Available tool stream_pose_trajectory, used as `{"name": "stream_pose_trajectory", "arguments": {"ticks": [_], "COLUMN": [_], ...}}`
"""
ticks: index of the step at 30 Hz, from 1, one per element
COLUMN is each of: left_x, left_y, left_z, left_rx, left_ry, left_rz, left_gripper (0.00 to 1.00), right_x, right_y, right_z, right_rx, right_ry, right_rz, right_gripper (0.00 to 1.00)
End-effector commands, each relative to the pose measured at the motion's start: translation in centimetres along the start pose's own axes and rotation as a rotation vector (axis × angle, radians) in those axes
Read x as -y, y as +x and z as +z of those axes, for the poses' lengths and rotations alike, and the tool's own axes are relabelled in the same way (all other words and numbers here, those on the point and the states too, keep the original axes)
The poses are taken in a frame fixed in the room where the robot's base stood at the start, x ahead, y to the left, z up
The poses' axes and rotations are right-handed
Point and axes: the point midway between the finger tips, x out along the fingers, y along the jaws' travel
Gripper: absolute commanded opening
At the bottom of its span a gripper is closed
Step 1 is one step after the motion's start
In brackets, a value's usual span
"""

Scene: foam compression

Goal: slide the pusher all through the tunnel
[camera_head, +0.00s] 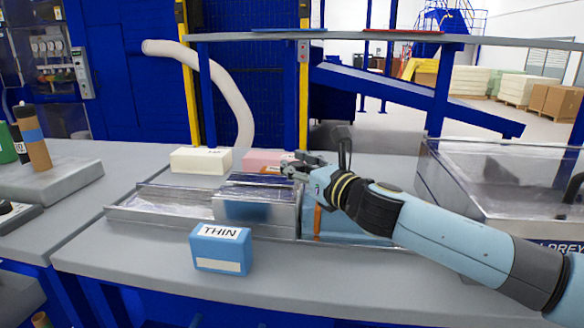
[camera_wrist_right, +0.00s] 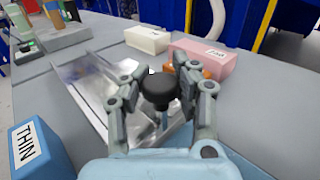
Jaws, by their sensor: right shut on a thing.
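The metal tunnel (camera_head: 256,203) stands on the table in the middle of the head view. A shiny open channel (camera_head: 160,203) runs out of it to the left, and a bluish stretch (camera_head: 355,228) lies to its right, partly behind my arm. My right gripper (camera_head: 297,167) is at the right end of the tunnel. In the right wrist view its fingers (camera_wrist_right: 160,92) are shut on the pusher's black round knob (camera_wrist_right: 160,86). An orange upright piece (camera_head: 317,222) shows below the gripper, at the tunnel's right side. The rest of the pusher is mostly hidden. My left gripper is out of view.
A blue block marked THIN (camera_head: 221,249) stands in front of the tunnel. A cream block (camera_head: 201,160) and a pink block (camera_head: 262,158) lie behind it. A clear-walled metal bin (camera_head: 500,190) is at the right. The front table strip beside the THIN block is clear.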

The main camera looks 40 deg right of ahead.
Motion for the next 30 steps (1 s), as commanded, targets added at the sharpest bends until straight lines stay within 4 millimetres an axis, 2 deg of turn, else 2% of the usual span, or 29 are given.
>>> {"name": "stream_pose_trajectory", "arguments": {"ticks": [1, 11, 12, 18, 26, 30], "left_x": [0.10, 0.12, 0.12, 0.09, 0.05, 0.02], "left_y": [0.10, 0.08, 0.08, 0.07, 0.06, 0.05], "left_z": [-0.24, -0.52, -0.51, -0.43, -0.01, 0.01], "left_rx": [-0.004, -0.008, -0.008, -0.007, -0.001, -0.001], "left_ry": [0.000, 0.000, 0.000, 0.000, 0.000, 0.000], "left_rz": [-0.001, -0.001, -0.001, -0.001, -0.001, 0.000], "left_gripper": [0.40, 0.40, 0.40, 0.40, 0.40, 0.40], "right_x": [-0.05, -0.02, -0.02, 0.01, 0.05, 0.06], "right_y": [-0.26, -0.30, -0.30, -0.22, -0.18, -1.08], "right_z": [-0.49, -0.50, -0.50, -0.31, -0.16, -0.24], "right_rx": [-0.007, -0.008, -0.008, -0.005, -0.003, -0.005], "right_ry": [0.003, 0.003, 0.003, 0.001, 0.000, -0.003], "right_rz": [0.003, 0.003, 0.003, 0.002, 0.001, 0.002], "right_gripper": [0.00, 0.00, 0.28, 0.54, 0.55, 0.55]}}
